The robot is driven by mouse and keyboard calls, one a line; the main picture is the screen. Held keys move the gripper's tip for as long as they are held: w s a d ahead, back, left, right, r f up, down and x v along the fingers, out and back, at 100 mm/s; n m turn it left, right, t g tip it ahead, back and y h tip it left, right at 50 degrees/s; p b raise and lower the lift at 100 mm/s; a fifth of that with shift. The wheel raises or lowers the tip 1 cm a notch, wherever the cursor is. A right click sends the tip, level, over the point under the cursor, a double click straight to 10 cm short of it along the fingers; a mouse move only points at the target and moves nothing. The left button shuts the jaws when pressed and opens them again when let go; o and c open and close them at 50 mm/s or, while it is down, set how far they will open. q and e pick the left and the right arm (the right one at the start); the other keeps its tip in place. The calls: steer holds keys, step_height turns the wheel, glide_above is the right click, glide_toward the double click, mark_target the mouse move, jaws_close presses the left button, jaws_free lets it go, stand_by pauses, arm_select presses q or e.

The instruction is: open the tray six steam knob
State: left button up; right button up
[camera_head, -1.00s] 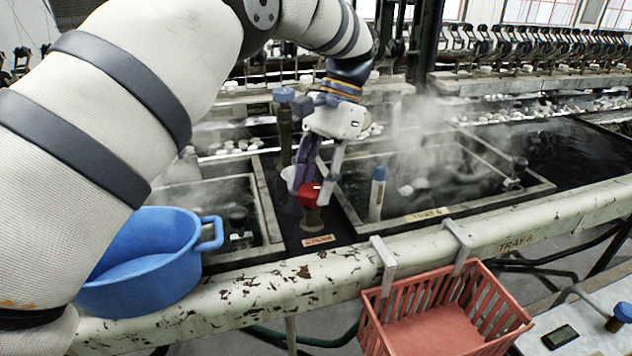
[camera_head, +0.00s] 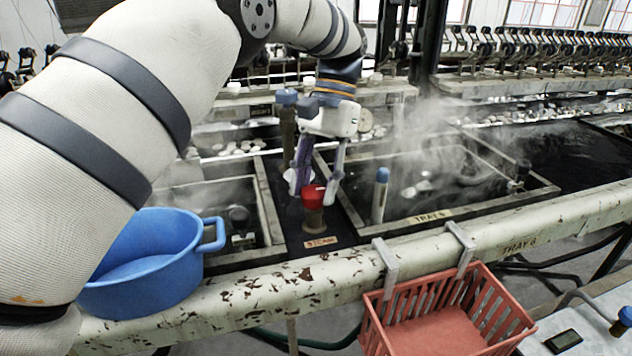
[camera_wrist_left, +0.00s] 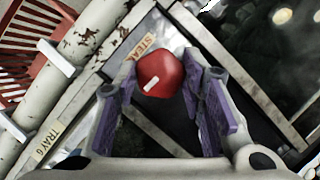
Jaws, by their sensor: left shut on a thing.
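My right gripper is not in view.
A blue-capped cylinder (camera_head: 380,195) stands close to the right of the knob. A blue basin (camera_head: 150,262) sits on the left of the front rail (camera_head: 300,283), and a red basket (camera_head: 440,310) hangs from it. Steam drifts over the dark water.

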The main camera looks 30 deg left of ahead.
mark_target(316, 189)
arm_select(q)
steer(key=shift+f, duration=0.1)
steer(key=o, duration=1.1)
steer(key=shift+o, duration=0.2)
step_height(316, 189, up, 10)
